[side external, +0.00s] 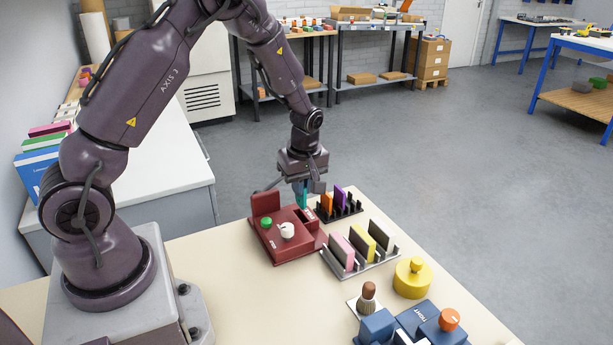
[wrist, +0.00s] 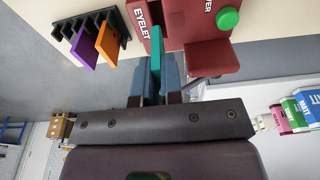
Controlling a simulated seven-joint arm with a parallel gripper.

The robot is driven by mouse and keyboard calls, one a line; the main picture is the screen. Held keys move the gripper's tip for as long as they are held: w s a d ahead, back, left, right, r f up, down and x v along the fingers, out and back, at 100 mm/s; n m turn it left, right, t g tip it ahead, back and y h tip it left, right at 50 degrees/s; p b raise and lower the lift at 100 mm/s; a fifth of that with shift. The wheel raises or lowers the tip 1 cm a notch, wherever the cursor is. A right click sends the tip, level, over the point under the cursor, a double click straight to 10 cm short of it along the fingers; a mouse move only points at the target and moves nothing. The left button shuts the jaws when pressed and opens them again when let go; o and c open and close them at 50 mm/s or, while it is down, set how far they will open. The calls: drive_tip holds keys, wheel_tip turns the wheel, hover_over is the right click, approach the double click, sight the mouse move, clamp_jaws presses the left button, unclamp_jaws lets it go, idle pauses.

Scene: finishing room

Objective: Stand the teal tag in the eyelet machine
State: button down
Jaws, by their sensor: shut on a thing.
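My gripper (side external: 308,187) is shut on the teal tag (side external: 302,196). In the wrist view the tag (wrist: 156,40) stands out from between the two blue-grey fingers (wrist: 156,76). The dark red eyelet machine (side external: 268,236) sits on the bench below, with a green button, a white knob and a dark slot at its right end. The tag is upright over the slot end of the machine. The machine (wrist: 190,20), with its EYELET label, fills the top of the wrist view. I cannot tell whether the tag's lower end is inside the slot.
A black rack (side external: 352,211) with an orange and a purple tag stands close right of the machine. A grey rack (side external: 352,268) with pink and yellow pieces is in front of it. A yellow knobbed weight (side external: 412,279), a brush (side external: 368,300) and a blue machine (side external: 425,325) stand nearer.

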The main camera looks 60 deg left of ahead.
sight(301, 207)
drive_tip(key=shift+f, duration=2.35)
drive_tip(key=shift+f, duration=0.65)
drive_tip(key=c, duration=1.5)
unclamp_jaws()
drive_tip(key=shift+c, duration=0.2)
drive_tip(key=shift+d+r, duration=0.25)
drive_tip(key=shift+r, duration=1.6)
drive_tip(key=shift+d+r, duration=0.3)
drive_tip(key=shift+r, duration=1.5)
drive_tip(key=shift+d+r, duration=0.25)
drive_tip(key=shift+r, duration=1.6)
